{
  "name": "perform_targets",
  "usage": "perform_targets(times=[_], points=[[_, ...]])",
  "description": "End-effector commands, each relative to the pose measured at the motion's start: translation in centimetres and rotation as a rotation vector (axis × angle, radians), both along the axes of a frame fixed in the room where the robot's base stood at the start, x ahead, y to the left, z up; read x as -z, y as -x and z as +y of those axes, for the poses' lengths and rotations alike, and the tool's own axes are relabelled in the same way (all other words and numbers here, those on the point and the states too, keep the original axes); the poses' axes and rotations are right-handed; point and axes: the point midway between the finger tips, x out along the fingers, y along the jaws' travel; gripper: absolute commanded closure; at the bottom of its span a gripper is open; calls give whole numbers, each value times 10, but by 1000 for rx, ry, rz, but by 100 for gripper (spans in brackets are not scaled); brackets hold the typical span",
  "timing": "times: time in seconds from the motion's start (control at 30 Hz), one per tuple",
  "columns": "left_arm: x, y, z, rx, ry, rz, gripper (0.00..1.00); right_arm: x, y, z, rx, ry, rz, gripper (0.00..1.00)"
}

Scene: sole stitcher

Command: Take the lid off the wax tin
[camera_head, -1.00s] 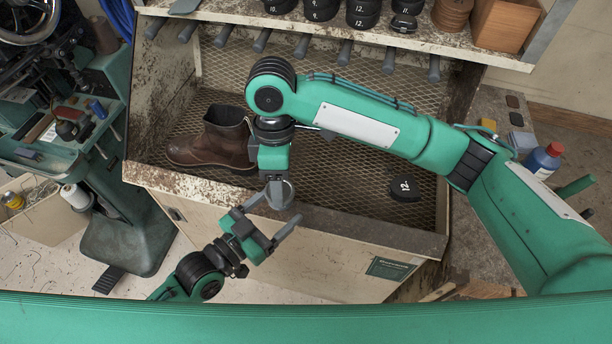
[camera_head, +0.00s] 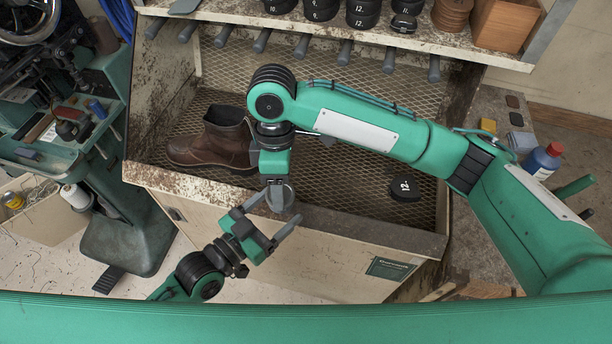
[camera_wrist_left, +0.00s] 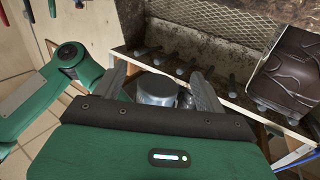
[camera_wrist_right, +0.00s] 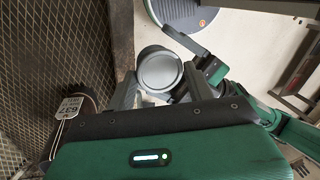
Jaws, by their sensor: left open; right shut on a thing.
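The wax tin is a small grey metal cylinder (camera_head: 282,197). My right gripper (camera_head: 274,190) is shut on it, holding it in the air over the front edge of the bench. The tin's round, flat end faces the camera in the right wrist view (camera_wrist_right: 160,72). My left gripper (camera_head: 276,210) is open below the tin. In the left wrist view the tin (camera_wrist_left: 158,90) shows between the left gripper's spread fingers (camera_wrist_left: 161,85); I cannot tell whether they touch it. The seam between lid and body is too small to make out.
A shelf (camera_head: 415,40) with black pieces runs above. A blue bottle (camera_head: 543,160) stands at right.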

Motion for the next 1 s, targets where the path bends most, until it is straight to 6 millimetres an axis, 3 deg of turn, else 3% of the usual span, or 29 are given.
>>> perform_targets(times=[1.0], points=[[0,0,0,0,0,0,27,21,0,0,0,1,0,60]])
